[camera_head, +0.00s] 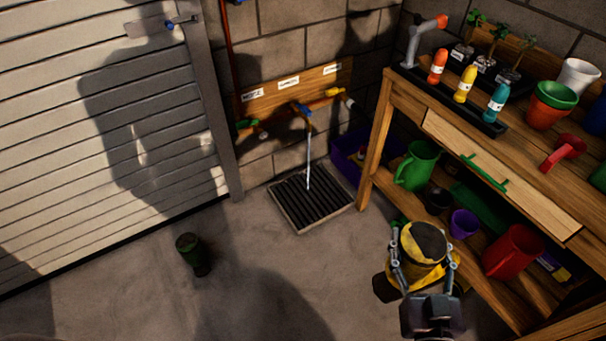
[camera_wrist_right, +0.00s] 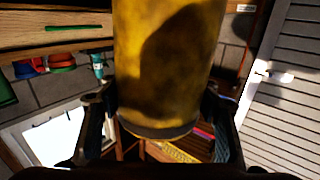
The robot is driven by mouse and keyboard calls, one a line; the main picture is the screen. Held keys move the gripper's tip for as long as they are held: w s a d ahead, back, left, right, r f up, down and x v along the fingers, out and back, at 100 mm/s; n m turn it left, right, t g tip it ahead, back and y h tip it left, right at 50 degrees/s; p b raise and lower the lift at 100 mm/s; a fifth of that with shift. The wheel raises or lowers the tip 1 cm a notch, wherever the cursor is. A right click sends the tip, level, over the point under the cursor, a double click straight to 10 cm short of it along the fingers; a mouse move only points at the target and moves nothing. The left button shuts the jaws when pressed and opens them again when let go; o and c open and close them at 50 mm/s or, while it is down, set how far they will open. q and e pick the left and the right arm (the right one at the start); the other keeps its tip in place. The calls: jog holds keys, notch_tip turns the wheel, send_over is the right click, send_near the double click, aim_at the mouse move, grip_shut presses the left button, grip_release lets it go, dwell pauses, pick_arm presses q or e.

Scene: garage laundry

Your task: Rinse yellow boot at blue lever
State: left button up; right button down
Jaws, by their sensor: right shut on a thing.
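The yellow boot (camera_head: 424,255) is in my right gripper (camera_head: 424,270), with its dark opening facing up in the head view. In the right wrist view the yellow boot (camera_wrist_right: 168,60) fills the middle, with dark smudges on it, between the two fingers of my right gripper (camera_wrist_right: 165,112). The blue lever (camera_head: 301,108) is on the middle tap of the wall board, and a stream of water (camera_head: 309,160) falls from that tap onto the drain grate (camera_head: 311,198). The boot is apart from the water, to its right and nearer. My left gripper is not in view.
A wooden workbench (camera_head: 400,100) with pots, bottles and a lower shelf stands on the right. A purple crate (camera_head: 348,158) is beside the grate. The floor between is clear.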

aim_at(429, 266)
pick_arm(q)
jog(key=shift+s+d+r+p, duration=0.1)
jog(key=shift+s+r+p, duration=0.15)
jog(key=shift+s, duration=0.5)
pick_arm(e)
jog(key=shift+s+d+r, duration=0.1)
jog(key=shift+s+d, duration=0.1)
jog(key=shift+s, duration=0.7)
jog(key=shift+s+d+r, duration=0.1)
jog(key=shift+s+d, duration=0.1)
jog(key=shift+s, duration=0.7)
jog(key=shift+s+r+p, duration=0.2)
jog(key=shift+r+p, duration=0.05)
jog(key=shift+p, duration=0.2)
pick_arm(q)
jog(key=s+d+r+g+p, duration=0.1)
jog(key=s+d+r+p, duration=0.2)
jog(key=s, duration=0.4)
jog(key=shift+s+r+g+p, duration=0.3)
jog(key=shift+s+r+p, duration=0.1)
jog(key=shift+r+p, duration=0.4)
pick_arm(e)
jog(key=s+r, duration=0.1)
jog(key=s, duration=0.1)
jog(key=s+d+r, duration=0.1)
jog(key=s+r, duration=0.1)
jog(key=shift+s+r, duration=0.15)
jog(key=shift+s, duration=0.1)
